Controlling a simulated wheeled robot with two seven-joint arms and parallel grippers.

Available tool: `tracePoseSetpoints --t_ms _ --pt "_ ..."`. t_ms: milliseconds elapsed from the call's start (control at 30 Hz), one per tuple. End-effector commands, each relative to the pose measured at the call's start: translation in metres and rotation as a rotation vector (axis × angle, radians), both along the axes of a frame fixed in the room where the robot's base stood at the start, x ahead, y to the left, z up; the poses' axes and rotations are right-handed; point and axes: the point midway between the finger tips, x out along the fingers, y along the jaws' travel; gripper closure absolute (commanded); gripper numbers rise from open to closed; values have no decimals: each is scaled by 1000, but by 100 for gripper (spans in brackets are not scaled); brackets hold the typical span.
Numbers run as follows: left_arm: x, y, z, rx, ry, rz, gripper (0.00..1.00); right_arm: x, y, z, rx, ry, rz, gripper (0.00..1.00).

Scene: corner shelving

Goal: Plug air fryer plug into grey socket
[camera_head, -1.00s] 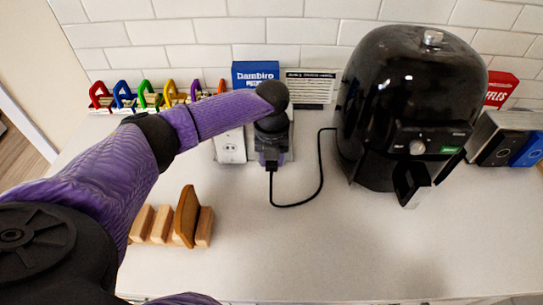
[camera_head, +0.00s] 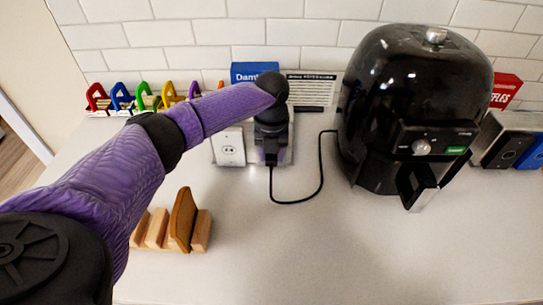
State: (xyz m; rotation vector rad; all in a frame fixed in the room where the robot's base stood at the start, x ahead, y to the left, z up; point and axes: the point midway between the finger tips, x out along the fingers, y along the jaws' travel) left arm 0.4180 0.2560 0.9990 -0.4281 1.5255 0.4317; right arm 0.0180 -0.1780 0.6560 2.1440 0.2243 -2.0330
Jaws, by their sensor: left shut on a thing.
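The black air fryer (camera_head: 410,100) stands at the right of the counter. Its black cord (camera_head: 318,180) loops left along the counter and up to my left gripper (camera_head: 271,155). My left gripper is shut on the air fryer plug, at the end of that cord; the gripper hides the plug itself. It is right in front of a grey socket (camera_head: 288,150), which is mostly hidden behind it. I cannot tell whether the plug is in the socket. A white socket (camera_head: 230,148) stands just left of the gripper. My right gripper is out of view.
A wooden rack (camera_head: 155,230) with a brown board stands front left. Coloured padlock-shaped items (camera_head: 145,97), a blue box (camera_head: 250,71) and a printed card (camera_head: 310,88) line the tiled wall. A red box (camera_head: 505,90) is far right. The front middle counter is clear.

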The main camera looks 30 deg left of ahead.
Motion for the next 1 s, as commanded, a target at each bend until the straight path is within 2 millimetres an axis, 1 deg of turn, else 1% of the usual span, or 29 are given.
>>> tracePoseSetpoints --t_ms 300,333,367,400,467,500,767,867,1000 --pt "5 3 0 -2 -1 1 100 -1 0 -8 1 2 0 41" --pt "5 3 0 -2 -1 1 56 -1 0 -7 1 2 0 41" --pt "5 3 0 -2 -1 1 50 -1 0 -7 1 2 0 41" --pt "5 3 1 -2 -1 1 41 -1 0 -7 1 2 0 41" --pt "5 3 0 -2 -1 1 29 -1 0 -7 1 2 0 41" --pt "5 3 0 -2 -1 1 20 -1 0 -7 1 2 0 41" --pt "5 3 3 -2 0 0 19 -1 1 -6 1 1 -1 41" --pt "5 3 20 -2 -4 1 19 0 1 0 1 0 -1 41" --pt "5 3 59 -2 -4 -1 19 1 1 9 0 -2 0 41"
